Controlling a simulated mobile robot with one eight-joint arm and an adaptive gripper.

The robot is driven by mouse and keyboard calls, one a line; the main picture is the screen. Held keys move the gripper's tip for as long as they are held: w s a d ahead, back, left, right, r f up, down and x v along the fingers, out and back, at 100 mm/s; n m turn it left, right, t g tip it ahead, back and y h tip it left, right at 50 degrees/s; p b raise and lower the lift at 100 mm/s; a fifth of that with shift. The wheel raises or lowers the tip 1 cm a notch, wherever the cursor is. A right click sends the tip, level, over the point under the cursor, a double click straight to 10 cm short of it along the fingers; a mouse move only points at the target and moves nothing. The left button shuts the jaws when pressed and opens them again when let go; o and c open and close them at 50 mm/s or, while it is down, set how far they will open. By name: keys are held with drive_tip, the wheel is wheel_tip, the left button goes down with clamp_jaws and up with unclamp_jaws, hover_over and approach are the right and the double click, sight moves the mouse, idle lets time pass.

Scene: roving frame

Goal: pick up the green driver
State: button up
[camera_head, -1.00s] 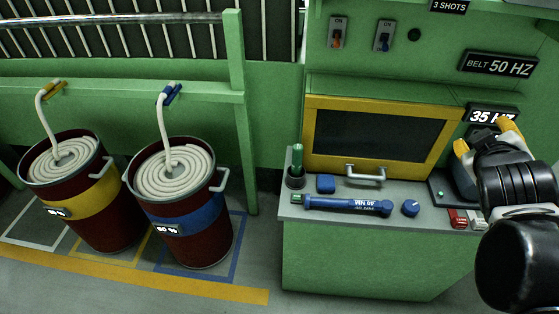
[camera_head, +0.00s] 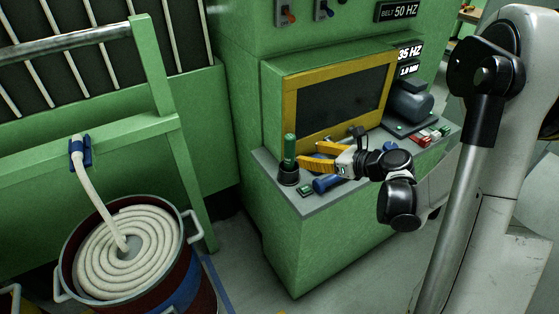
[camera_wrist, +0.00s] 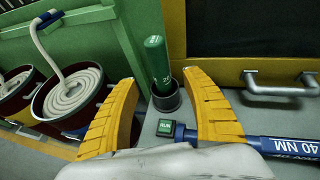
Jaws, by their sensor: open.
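The green driver (camera_head: 289,148) stands upright in a dark round holder (camera_head: 288,176) at the left end of the grey bench top. It also shows in the wrist view (camera_wrist: 157,58), marked with a partly readable number, its lower end inside the holder (camera_wrist: 167,97). My gripper (camera_head: 307,154) has yellow fingers and is open, just right of the driver in the head view. In the wrist view the fingers (camera_wrist: 160,77) spread to either side of the driver and holder, with nothing held. Whether a finger touches the driver cannot be told.
A blue wrench marked 40 NM (camera_wrist: 290,146) lies beside the right finger, with a small RUN block (camera_wrist: 166,128) at its end. Behind is a yellow-framed dark panel (camera_head: 340,98) with a bar handle (camera_wrist: 282,88). A drum of coiled white rope (camera_head: 125,245) stands left.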

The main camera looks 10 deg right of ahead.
sight(294, 150)
drive_tip(key=b+x, duration=0.3)
drive_tip(key=x, duration=0.6)
drive_tip(key=shift+w+a+r, duration=0.1)
drive_tip(key=shift+a, duration=0.05)
drive_tip(key=shift+r, duration=0.1)
clamp_jaws()
